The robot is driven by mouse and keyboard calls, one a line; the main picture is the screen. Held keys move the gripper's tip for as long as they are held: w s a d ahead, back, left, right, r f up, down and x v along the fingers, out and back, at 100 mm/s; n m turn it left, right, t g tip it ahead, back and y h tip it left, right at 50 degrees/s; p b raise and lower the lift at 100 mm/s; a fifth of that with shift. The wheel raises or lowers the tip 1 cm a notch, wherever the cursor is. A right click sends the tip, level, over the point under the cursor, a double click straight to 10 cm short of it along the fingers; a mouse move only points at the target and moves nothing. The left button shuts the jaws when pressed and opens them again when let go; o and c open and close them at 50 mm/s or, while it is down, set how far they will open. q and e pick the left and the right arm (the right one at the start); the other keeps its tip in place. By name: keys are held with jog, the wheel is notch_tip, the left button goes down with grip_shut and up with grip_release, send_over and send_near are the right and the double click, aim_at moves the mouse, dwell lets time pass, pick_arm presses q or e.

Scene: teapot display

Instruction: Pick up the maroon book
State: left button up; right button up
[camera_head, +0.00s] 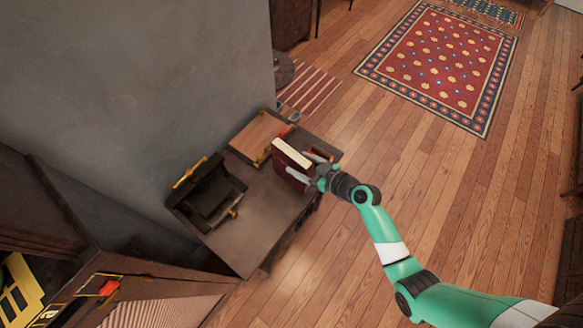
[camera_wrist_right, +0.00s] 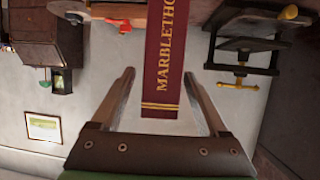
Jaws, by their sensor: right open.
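The maroon book (camera_head: 289,165) stands upright on the wooden table (camera_head: 250,224), with its pale page edges facing up. In the right wrist view the maroon book (camera_wrist_right: 163,60) shows its spine with gold lettering, between the two fingers. My right gripper (camera_head: 312,167) is open at the book's right side. In the wrist view the gripper (camera_wrist_right: 160,95) has a finger on each side of the spine, with gaps visible on both sides. My left gripper is not in view.
A wooden box (camera_head: 258,136) sits behind the book. A dark press-like device with brass parts (camera_head: 208,195) stands to the left on the table. A grey wall (camera_head: 130,90) borders the table's left side. The table's front part is clear.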

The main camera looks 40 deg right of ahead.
jog(key=shift+c, duration=0.3)
grip_shut()
dwell(1.0)
jog(key=shift+r, duration=0.15)
